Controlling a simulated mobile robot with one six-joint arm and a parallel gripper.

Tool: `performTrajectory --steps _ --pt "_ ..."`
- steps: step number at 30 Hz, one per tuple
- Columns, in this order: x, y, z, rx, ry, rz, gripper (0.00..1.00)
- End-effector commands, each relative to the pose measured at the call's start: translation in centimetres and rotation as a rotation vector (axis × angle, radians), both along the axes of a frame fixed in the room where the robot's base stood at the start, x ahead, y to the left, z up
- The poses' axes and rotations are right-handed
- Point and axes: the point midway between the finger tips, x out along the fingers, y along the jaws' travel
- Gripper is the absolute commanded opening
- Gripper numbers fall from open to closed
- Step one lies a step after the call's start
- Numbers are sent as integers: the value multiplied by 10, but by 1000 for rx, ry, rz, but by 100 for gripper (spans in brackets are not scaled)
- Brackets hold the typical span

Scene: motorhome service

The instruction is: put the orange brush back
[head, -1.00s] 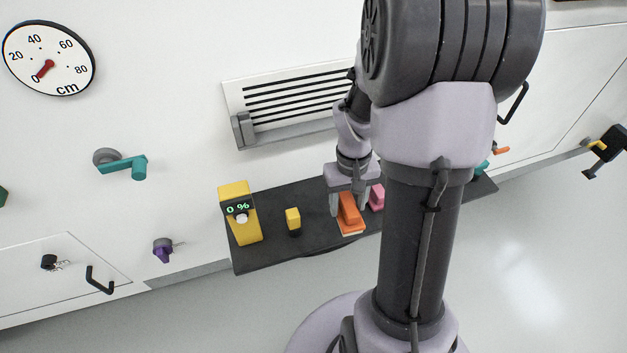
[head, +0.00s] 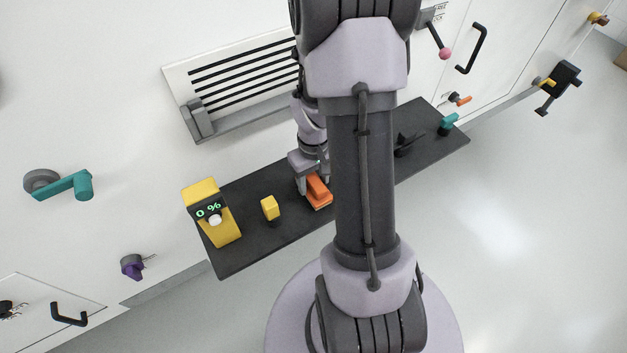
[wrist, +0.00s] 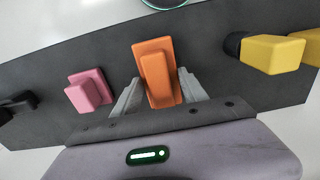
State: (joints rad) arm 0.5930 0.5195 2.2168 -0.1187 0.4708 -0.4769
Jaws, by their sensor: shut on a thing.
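The orange brush (head: 318,191) is at the dark shelf (head: 245,241), right of a small yellow block. Its base shows a thin pale edge. My gripper (head: 313,186) is above the shelf with its fingers on either side of the brush, shut on it. In the wrist view the orange brush (wrist: 157,75) stands between the two grey fingertips (wrist: 158,93). I cannot tell whether the brush touches the shelf. My arm hides part of the shelf in the head view.
A small yellow block (head: 270,208) and a yellow box reading 0 % (head: 211,212) stand left. A pink block (wrist: 88,91) is beside the brush in the wrist view. A vent grille (head: 240,84) is behind; a teal handle (head: 448,124) is at the right end.

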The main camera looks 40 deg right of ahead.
Motion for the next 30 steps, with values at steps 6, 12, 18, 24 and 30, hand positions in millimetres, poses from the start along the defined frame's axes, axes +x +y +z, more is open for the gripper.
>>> performTrajectory --steps 6,12,18,24,30 --pt "0 0 -2 0 0 0 72" --pt "0 0 -2 0 0 -1 72" --pt "1 -1 21 -1 -2 0 72" --pt "1 -1 81 -3 -2 0 72" --pt "0 0 116 -1 0 1 72"
